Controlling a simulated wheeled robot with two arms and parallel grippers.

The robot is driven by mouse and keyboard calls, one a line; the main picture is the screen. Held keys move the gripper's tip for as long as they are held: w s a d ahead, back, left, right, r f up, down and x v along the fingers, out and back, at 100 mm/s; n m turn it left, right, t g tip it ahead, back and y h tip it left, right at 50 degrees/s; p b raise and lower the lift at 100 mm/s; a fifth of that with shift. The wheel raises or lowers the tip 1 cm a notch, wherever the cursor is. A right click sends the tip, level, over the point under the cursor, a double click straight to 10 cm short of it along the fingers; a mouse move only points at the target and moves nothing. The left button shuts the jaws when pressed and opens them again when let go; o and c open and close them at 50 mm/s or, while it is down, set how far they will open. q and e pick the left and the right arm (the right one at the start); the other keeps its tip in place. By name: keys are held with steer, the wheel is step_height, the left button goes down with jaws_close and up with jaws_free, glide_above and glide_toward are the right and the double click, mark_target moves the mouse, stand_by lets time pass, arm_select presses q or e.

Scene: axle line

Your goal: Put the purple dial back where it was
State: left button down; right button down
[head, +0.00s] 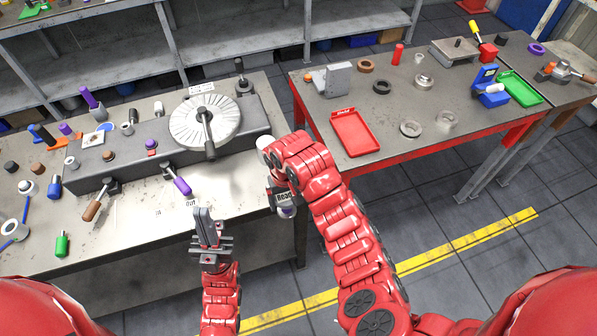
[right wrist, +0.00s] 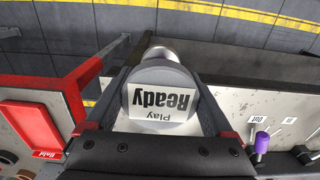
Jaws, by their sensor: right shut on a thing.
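My right gripper (head: 282,190) is shut on a round grey piece with a white "Play Ready" card (right wrist: 163,104). A small purple knob (head: 65,129) is at the back left of the near table, and a purple-handled lever (head: 182,186) is at the grey block's front. My left gripper (head: 207,226) looks shut and empty, above the table's front edge.
A long grey block (head: 100,170) on the near table carries a large ribbed disc (head: 205,122). The red-framed table at right holds a red tray (head: 356,133), a green tray (head: 520,87) and several rings. Floor shows between the tables.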

steer(key=w+b, duration=0.3)
steer(key=w, duration=0.1)
steer(key=w+d+f+b, duration=0.1)
steer(key=w+b, duration=0.2)
steer(key=w, duration=0.1)
steer(key=w+f+b, duration=0.1)
steer(key=w+b, duration=0.3)
steer(key=w, duration=0.1)
steer(key=shift+d+f, duration=0.15)
steer(key=shift+d, duration=0.2)
steer(key=shift+w+r+b, duration=0.25)
steer(key=shift+b, duration=0.1)
steer(key=w+b, duration=0.1)
steer(key=b, duration=0.3)
steer(key=shift+d+f, duration=0.3)
steer(key=shift+d, duration=0.1)
step_height(320, 180, down, 2)
steer(key=shift+f+b, duration=0.1)
steer(key=shift+b, duration=0.75)
steer(key=shift+f, duration=0.35)
steer(key=shift+s+a+r, duration=0.1)
steer(key=shift+r, duration=0.15)
steer(key=shift+f, duration=0.1)
